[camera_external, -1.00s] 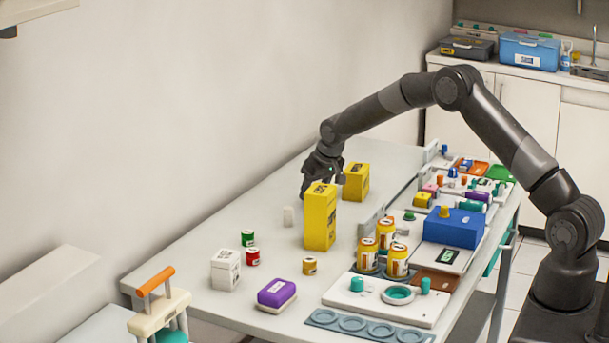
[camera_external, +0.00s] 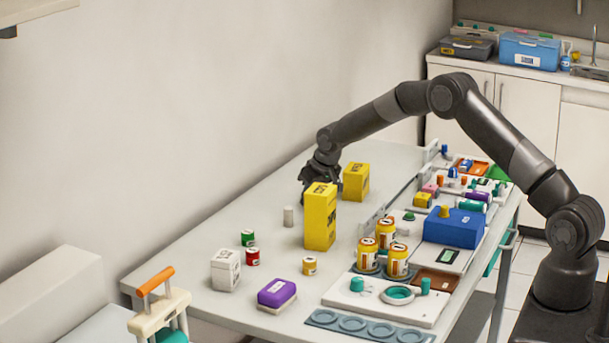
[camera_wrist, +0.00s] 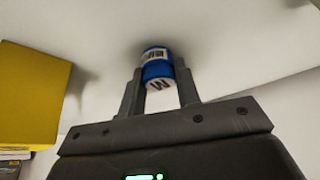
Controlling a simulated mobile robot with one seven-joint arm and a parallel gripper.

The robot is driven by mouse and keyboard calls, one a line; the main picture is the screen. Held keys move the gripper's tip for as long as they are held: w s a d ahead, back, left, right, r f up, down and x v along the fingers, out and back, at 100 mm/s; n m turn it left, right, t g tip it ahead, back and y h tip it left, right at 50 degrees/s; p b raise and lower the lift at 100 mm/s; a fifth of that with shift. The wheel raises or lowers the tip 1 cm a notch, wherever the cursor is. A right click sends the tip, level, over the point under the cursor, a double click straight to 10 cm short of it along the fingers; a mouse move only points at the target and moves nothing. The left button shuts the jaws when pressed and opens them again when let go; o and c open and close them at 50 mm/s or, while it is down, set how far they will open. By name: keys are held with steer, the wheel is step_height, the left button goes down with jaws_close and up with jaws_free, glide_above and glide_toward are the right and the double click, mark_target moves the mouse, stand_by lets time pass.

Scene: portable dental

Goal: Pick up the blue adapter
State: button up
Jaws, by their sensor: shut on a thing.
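The blue adapter (camera_wrist: 157,66) is a small blue cylinder with a white label and a white lettered end. In the wrist view it sits between the two fingers of my gripper (camera_wrist: 160,88), which is shut on it. In the external view my gripper (camera_external: 318,182) is low over the far left part of the table, behind the tall yellow box. The adapter is hidden there. I cannot tell whether it touches the tabletop.
A tall yellow box (camera_external: 320,218) stands just in front of my gripper, and a shorter yellow box (camera_external: 356,182) stands to its right.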

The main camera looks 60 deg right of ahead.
steer(key=shift+c, duration=0.8)
steer(key=shift+r, duration=0.1)
